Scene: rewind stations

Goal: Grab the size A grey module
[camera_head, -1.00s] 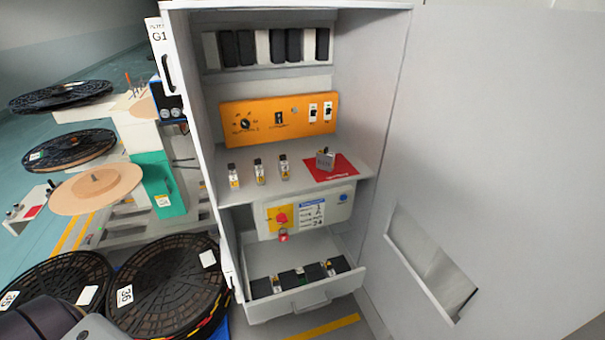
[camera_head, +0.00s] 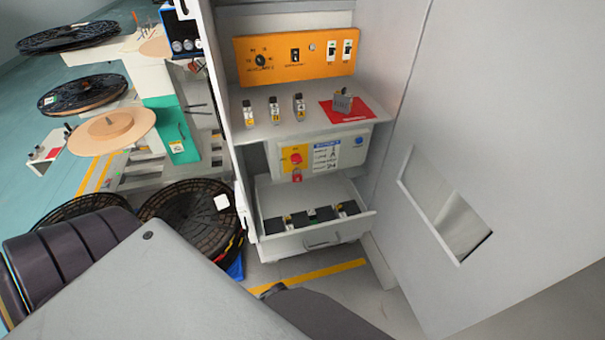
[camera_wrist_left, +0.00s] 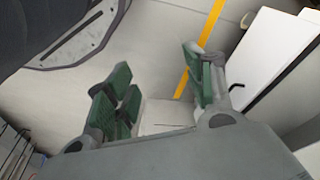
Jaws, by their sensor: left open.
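Three small grey modules with yellow labels stand in a row on the cabinet shelf in the head view: a left one (camera_head: 248,113), a middle one (camera_head: 274,110) and a right one (camera_head: 299,106). Their label letters are too small to read surely. A grey block with a dark top (camera_head: 342,101) sits on a red mat (camera_head: 361,110) to their right. My left gripper (camera_wrist_left: 158,92) is open and empty in the left wrist view, its green-padded fingers apart above the floor. In the head view my left arm fills the lower foreground, below and in front of the cabinet. My right gripper is not in view.
An open drawer (camera_head: 321,237) holding dark blocks and small modules juts out below the shelf. An orange switch panel (camera_head: 275,60) is above the shelf. The open cabinet door (camera_head: 500,120) stands at right. Black reels (camera_head: 190,210) lie at left.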

